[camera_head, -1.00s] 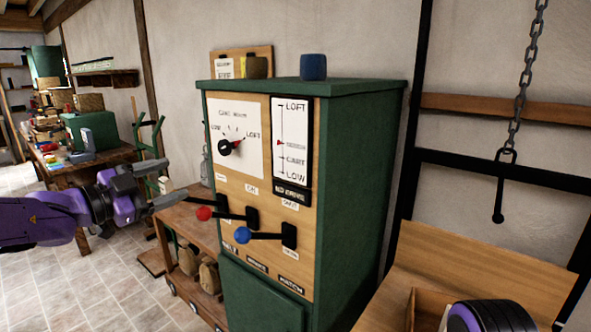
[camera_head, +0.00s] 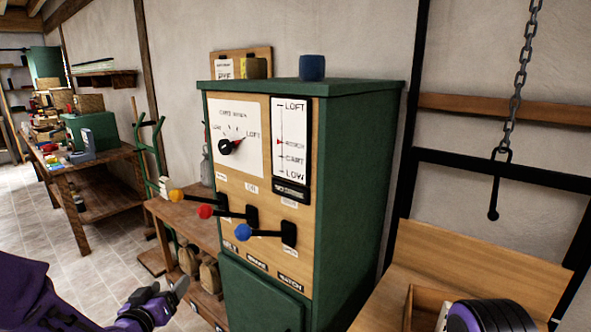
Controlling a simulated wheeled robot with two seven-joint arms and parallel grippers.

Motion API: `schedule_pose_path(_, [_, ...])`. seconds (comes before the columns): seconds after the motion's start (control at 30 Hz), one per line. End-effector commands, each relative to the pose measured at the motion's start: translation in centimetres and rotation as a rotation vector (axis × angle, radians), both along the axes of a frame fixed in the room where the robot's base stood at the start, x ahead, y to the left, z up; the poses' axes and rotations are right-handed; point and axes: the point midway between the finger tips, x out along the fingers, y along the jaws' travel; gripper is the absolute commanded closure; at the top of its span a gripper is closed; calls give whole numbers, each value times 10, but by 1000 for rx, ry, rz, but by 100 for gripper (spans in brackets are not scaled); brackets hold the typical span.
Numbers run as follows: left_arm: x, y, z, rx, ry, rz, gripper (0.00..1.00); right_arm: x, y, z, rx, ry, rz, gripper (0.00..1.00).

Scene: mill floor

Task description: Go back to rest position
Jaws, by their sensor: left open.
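My left gripper (camera_head: 176,292) is low at the left, in front of the workbench and apart from the control cabinet. It is open and nothing shows in its jaws; the arm behind it is purple. The green cabinet (camera_head: 358,190) has a wooden front with a yellow-knobbed lever (camera_head: 177,196), a red-knobbed lever (camera_head: 206,211) and a blue-knobbed lever (camera_head: 244,232), all sticking out to the left. A dial (camera_head: 232,145) and a scale with a red pointer (camera_head: 290,140) sit above them. My right gripper does not show clearly; a purple and black rounded part is at the bottom right.
A low wooden bench (camera_head: 185,217) with sacks (camera_head: 210,274) below stands left of the cabinet. A cluttered table (camera_head: 95,163) is farther back. Tiled floor (camera_head: 105,255) is open at the left.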

Motion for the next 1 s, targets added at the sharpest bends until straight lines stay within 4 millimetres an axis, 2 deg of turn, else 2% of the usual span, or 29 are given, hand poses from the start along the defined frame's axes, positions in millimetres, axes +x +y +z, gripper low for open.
schedule_pose_path(0.03, [-21,2,-44,-32,98,58,26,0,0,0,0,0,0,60])
schedule_pose_path(0.1, [-55,6,-99,-67,228,149,26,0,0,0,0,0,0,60])
schedule_pose_path(0.17, [-90,10,-141,-84,340,224,26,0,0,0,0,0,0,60])
schedule_pose_path(0.2, [-116,12,-167,-88,414,271,26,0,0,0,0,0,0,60])
schedule_pose_path(0.27, [-158,14,-203,-86,527,336,26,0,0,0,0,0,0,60])
schedule_pose_path(0.3, [-188,15,-224,-78,603,376,26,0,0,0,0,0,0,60])
schedule_pose_path(0.4, [-261,15,-264,-48,779,442,26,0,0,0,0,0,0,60])
schedule_pose_path(0.5, [-319,9,-290,-17,921,444,26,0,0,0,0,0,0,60])
schedule_pose_path(0.6, [-353,6,-305,1,1003,438,26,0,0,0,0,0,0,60])
schedule_pose_path(0.63, [-359,6,-307,5,1016,438,26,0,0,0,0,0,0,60])
schedule_pose_path(0.73, [-366,6,-310,9,1034,438,26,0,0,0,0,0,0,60])
schedule_pose_path(1.0, [-365,6,-310,8,1031,437,26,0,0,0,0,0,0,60])
